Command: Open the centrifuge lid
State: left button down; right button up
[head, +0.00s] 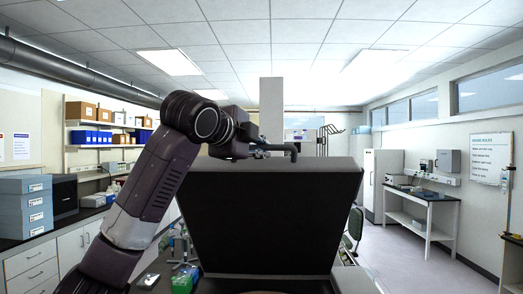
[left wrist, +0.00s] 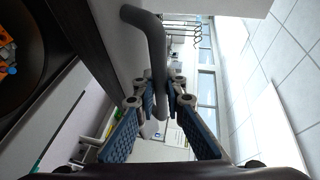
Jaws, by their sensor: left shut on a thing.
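The centrifuge lid (head: 270,215) stands raised in the head view, its broad dark face toward me and its grey edge on top. A bent grey handle (head: 291,149) sits at its top edge. My left gripper (head: 258,151) is at this handle. In the left wrist view, the blue-padded fingers of my left gripper (left wrist: 161,88) are shut on the handle (left wrist: 150,38), which runs between them. The round dark centrifuge bowl (left wrist: 28,75) shows at the left of that view, with small orange and blue items at its edge. The lid hides most of the centrifuge body in the head view.
A green box (head: 184,280) and small bench items lie left of the lid. Blue boxes (head: 26,205) stand on the left counter. A white side table (head: 421,205) stands at the right wall. The floor right of the lid is mostly clear, with a green chair (head: 354,225) close by.

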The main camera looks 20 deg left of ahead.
pick_arm(q)
jog(key=c, duration=2)
grip_release()
jog(key=shift+o, duration=0.2)
jog(key=shift+s, duration=0.1)
jog(key=v, duration=1.2)
jog(key=shift+f, duration=0.1)
